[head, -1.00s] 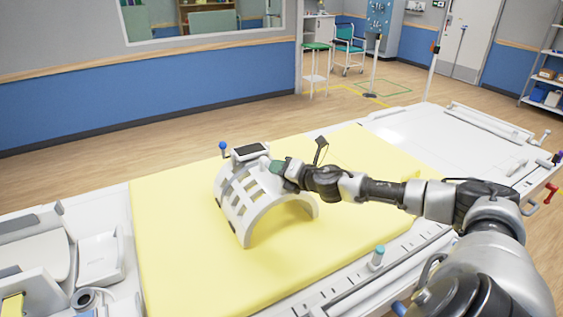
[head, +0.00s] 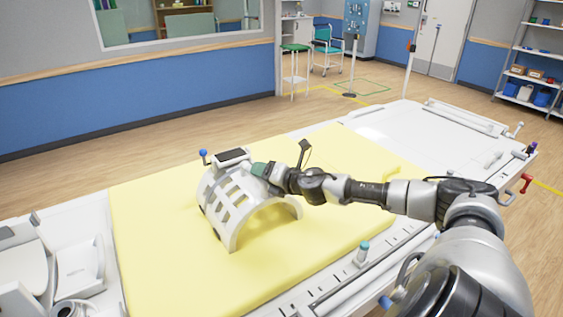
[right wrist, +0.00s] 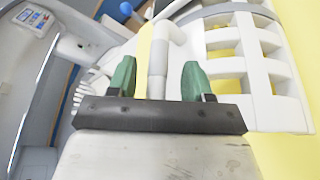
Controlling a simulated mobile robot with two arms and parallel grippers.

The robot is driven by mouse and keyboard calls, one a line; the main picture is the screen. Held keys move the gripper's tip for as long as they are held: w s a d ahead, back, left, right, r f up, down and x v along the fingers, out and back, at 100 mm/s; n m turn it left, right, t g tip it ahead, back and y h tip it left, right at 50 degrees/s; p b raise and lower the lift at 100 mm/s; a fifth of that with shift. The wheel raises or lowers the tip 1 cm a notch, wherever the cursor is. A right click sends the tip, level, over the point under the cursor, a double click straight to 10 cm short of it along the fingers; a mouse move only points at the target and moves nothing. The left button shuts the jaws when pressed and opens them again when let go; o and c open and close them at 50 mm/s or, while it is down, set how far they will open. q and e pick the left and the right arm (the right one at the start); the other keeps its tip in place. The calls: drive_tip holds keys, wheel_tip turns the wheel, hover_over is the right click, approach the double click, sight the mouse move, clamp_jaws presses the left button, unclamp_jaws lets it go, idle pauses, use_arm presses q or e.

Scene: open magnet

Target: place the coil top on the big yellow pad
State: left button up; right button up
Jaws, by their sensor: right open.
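The white coil top (head: 222,206), an arched shell with slots and a dark panel on its crown, stands on the big yellow pad (head: 290,245). It also shows in the right wrist view (right wrist: 262,62). My right gripper (head: 260,169) is at the upper right side of the coil top. In the right wrist view its two green fingers (right wrist: 156,78) are spread apart, with a white bar, seemingly the coil top's handle, between them. Whether the fingers touch the bar cannot be told. My left gripper is out of view.
The pad lies on a long white table (head: 400,140) with rails along its edge. A teal-capped knob (head: 361,252) stands at the near edge. White equipment (head: 75,265) is at the left end. The pad is bare right of the coil top.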

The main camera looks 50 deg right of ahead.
drive_tip(key=shift+s+d+f+b, duration=0.1)
drive_tip(key=shift+s+f+b, duration=0.2)
drive_tip(key=shift+s, duration=0.2)
drive_tip(key=shift+b+v, duration=0.8)
drive_tip(key=shift+b, duration=0.15)
drive_tip(key=shift+s+a+r+p, duration=0.2)
drive_tip(key=shift+r+p, duration=0.25)
drive_tip(key=shift+p, duration=0.2)
drive_tip(key=shift+s+r+p, duration=0.1)
drive_tip(key=shift+s+p, duration=0.25)
drive_tip(key=shift+p, duration=0.15)
drive_tip(key=p+v, duration=0.4)
drive_tip(key=v, duration=0.3)
drive_tip(key=shift+s, duration=0.35)
drive_tip(key=shift+d, duration=0.1)
